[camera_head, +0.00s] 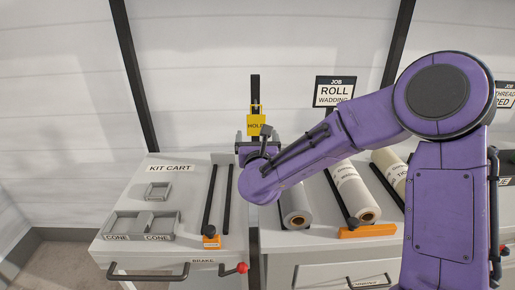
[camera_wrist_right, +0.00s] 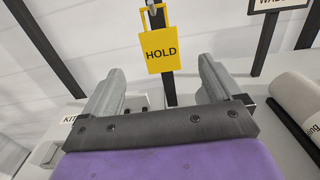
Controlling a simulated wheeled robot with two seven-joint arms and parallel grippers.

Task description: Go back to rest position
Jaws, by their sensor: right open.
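My right gripper (camera_wrist_right: 162,68) is open, with its two grey fingers apart and nothing between them. In the head view my purple right arm reaches in from the right, and its gripper end (camera_head: 256,150) is just below a yellow HOLD tag (camera_head: 256,125), largely hidden by my own wrist. In the wrist view the HOLD tag (camera_wrist_right: 161,45) hangs beyond the fingers, clear of them. My left gripper is not in view.
The kit cart (camera_head: 190,181) with grey trays (camera_head: 128,222) stands at left, a red-knobbed brake lever (camera_head: 240,268) on its front. Rolls (camera_head: 296,210) lie on the counter at centre and right, under my arm. A ROLL WADDING sign (camera_head: 335,92) stands behind.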

